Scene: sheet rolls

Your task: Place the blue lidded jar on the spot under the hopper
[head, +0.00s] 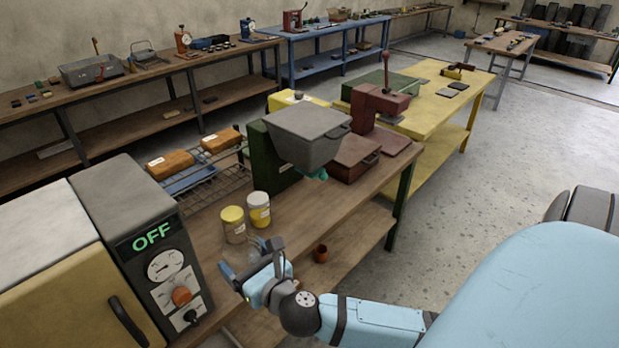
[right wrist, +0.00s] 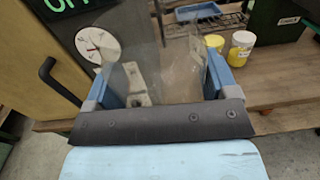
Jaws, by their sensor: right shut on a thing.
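My right gripper (head: 245,268) is shut on a clear, see-through jar (head: 258,247), held near the bench's front edge beside the control box. In the right wrist view the clear jar (right wrist: 165,60) shows between the blue fingers of the gripper (right wrist: 160,85). I cannot make out a blue lid on it. The grey hopper (head: 305,140) stands farther back on a green stand, with a green outlet (head: 315,175) beneath. No marked spot can be made out on the bench under it. My left gripper is not in view.
A control box (head: 150,240) reading OFF stands at left. A small brown cup (head: 321,253) sits lower, right of the gripper. A red press (head: 378,105) stands behind the hopper.

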